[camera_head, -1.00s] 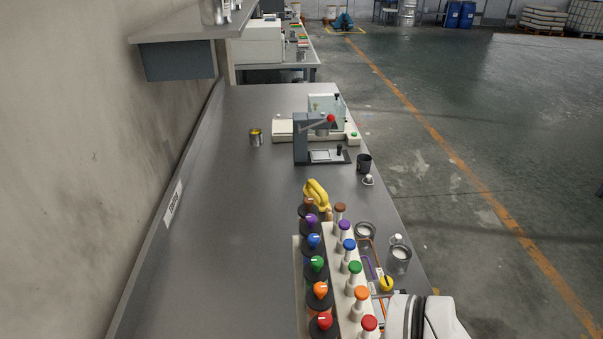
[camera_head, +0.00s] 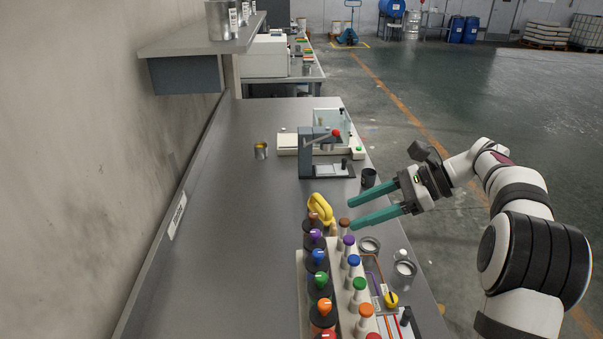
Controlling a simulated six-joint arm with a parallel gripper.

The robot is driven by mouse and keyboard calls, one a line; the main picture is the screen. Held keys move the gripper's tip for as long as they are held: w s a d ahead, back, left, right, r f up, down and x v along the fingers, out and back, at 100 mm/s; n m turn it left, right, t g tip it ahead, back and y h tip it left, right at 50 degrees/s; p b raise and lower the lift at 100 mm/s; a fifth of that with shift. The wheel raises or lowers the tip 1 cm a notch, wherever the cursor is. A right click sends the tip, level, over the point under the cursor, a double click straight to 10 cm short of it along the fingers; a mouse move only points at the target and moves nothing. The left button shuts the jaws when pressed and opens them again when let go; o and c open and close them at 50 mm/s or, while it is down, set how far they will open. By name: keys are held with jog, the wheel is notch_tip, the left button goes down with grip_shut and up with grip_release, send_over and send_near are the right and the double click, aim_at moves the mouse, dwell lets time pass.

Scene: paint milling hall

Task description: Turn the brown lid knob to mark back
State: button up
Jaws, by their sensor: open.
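A row of coloured knobs with white pointer lines stands on dark round bases. Its far one is a brown knob (camera_head: 312,218), partly hidden by a yellow hooked piece (camera_head: 321,206); its pointer and marks are too small to read. A second row of coloured tops on pale stems stands to the right, with a brown top (camera_head: 344,222) at its far end. My gripper (camera_head: 351,214) is open, its two teal fingers pointing left. Its fingertips appear near that right-hand brown top in the picture; I cannot tell the depth or whether they touch. Nothing shows between the fingers.
A dark cup (camera_head: 368,178) and a bench device (camera_head: 322,150) stand beyond. A small tin (camera_head: 261,151) is at the back left. The bench left of the rows is clear.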

aim_at(314, 214)
jog(key=w+d+f+m+t+y, duration=0.2)
jog(key=w+d, duration=0.2)
jog(key=d, duration=0.1)
jog(key=x, duration=1.5)
jog(key=shift+a+f, duration=0.1)
jog(key=shift+a, duration=0.1)
grip_shut()
